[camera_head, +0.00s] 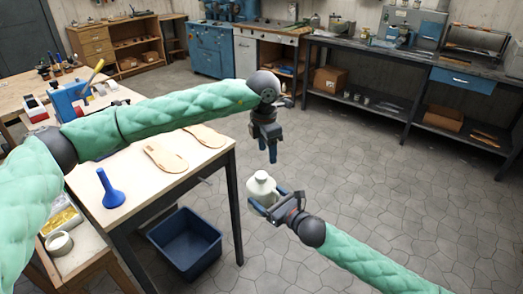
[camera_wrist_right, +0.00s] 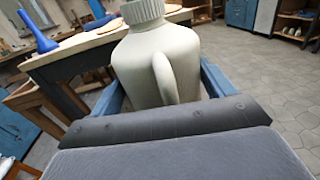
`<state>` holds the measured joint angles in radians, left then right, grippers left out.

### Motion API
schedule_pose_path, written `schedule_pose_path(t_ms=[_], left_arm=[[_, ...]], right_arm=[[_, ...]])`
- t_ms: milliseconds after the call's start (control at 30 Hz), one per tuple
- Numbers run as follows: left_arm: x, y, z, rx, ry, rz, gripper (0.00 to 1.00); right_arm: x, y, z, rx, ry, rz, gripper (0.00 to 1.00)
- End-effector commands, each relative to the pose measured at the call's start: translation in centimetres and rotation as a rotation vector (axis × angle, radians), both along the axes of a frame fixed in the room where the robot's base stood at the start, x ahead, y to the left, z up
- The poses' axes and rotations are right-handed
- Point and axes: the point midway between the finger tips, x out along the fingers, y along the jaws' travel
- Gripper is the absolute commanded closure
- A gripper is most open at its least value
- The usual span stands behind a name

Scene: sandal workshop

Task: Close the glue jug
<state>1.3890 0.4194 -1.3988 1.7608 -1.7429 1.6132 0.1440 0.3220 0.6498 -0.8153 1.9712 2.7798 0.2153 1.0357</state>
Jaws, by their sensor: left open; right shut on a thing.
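The cream glue jug (camera_head: 262,190) is upright in the air, off the right end of the workbench. My right gripper (camera_head: 266,196) is shut around its body. In the right wrist view the jug (camera_wrist_right: 152,65), with its handle toward the camera, sits between the blue fingers. A ribbed pale cap (camera_wrist_right: 143,11) is on its neck; I cannot tell how tight it is. My left gripper (camera_head: 272,155) is open and empty, pointing down above the jug and apart from it.
The workbench (camera_head: 140,205) holds a blue funnel (camera_head: 110,190) and sandal soles (camera_head: 165,158). A dark blue crate (camera_head: 185,243) stands on the floor below. A white roll (camera_head: 59,243) lies at lower left. The floor right of the bench is clear.

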Motion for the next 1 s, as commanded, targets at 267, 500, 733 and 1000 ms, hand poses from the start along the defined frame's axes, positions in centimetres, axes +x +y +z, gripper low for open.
schedule_pose_path(t_ms=[267,500,733,1000], left_arm=[[0.0,0.4,-0.1,0.002,0.039,0.398,0.48],[-0.1,0.7,-0.1,0.006,0.065,0.743,0.48],[-0.2,1.0,-0.1,0.010,0.084,1.071,0.48],[-0.3,1.3,-0.1,0.013,0.098,1.458,0.48]], right_arm=[[0.0,0.0,0.1,0.001,-0.001,0.000,0.83],[0.0,0.0,0.1,0.001,-0.001,0.000,0.83],[0.0,0.0,0.1,0.001,-0.001,0.000,0.83],[0.0,0.0,0.1,0.001,-0.001,0.000,0.83]])
